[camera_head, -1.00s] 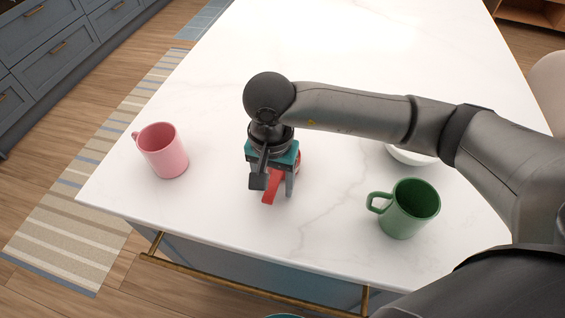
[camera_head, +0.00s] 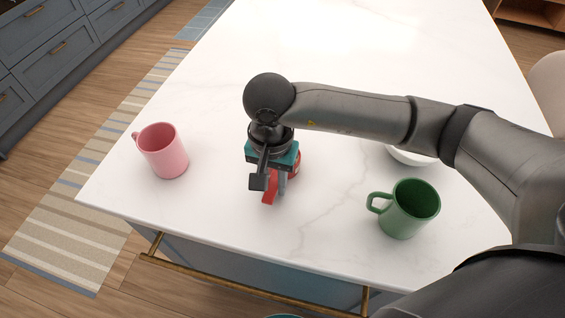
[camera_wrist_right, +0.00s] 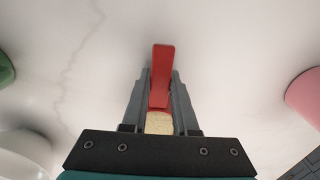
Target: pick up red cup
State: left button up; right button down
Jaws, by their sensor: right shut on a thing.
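The red cup (camera_head: 295,165) is on the white countertop, mostly hidden beneath my right gripper (camera_head: 272,186) in the head view. A red strip of it, likely its handle, sticks out toward the counter's front edge. In the right wrist view this red strip (camera_wrist_right: 162,70) lies between the two fingers, which are shut on it. A tan, grainy patch (camera_wrist_right: 159,122) shows behind the strip between the fingers; I cannot tell what it is. I cannot see any gap under the cup. My left gripper is not in view.
A pink mug (camera_head: 163,152) stands to the left and a green mug (camera_head: 408,212) to the right. A white bowl (camera_head: 412,157) is partly hidden behind my right arm. The countertop (camera_head: 240,45) is clear farther back. Its front edge is close to the cup.

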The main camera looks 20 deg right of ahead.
aim_at(273, 182)
jog(key=shift+r, duration=0.15)
dwell(0.3)
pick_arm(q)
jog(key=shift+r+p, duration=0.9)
pick_arm(e)
notch_tip(273, 182, up, 20)
